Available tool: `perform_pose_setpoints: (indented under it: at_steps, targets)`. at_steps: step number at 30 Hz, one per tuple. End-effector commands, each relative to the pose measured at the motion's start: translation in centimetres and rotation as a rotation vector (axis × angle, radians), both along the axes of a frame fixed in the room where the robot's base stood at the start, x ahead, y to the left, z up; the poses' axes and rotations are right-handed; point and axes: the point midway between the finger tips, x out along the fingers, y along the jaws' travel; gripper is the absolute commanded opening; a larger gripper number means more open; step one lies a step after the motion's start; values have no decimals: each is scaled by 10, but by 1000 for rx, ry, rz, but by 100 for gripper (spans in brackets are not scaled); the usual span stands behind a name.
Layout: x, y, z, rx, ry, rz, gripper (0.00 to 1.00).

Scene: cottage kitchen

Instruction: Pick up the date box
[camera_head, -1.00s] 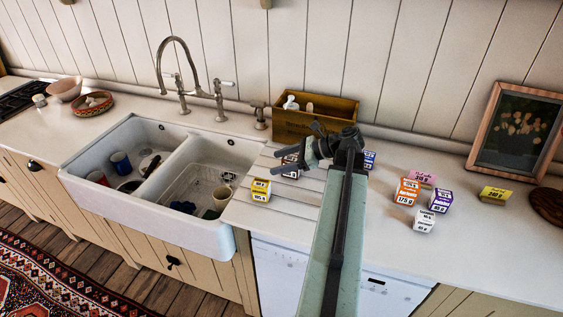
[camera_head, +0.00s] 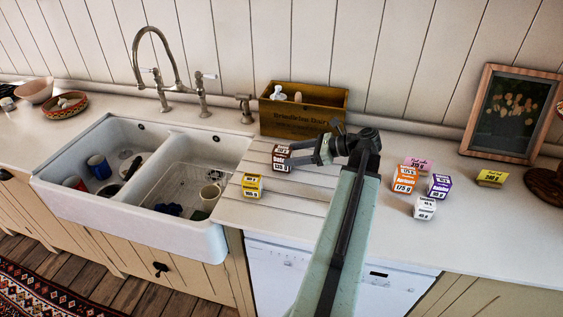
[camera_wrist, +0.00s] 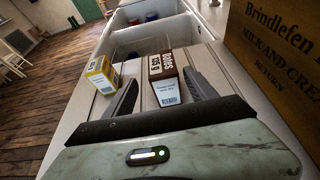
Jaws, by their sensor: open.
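A brown and white box (camera_head: 281,158), whose small label seems to read as dates, stands on the grooved worktop right of the sink. In the wrist view the brown box (camera_wrist: 163,78) lies ahead between my two open fingers, nearer the right one. My gripper (camera_head: 304,153) is open, low over the worktop and just right of the box. The gripper also shows in the wrist view (camera_wrist: 160,82). Whether a finger touches the box I cannot tell.
A yellow box (camera_head: 252,186) stands left of the brown one. A wooden crate (camera_head: 300,118) stands close behind. The sink (camera_head: 215,236) lies left. Orange (camera_head: 405,184), purple (camera_head: 439,187), white (camera_head: 425,208), pink (camera_head: 418,166) and yellow boxes (camera_head: 491,178) stand right of my arm.

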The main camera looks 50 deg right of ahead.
Motion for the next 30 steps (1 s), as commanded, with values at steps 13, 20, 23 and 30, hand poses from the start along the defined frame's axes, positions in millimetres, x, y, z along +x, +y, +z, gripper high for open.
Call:
perform_pose_setpoints:
  at_steps: [13,20,23,30]
  targets:
    - [32,14,-15,0,0,3,65]
    - [65,27,-30,0,0,4,65]
    - [68,28,-29,0,0,2,65]
    - [68,28,-28,0,0,3,32]
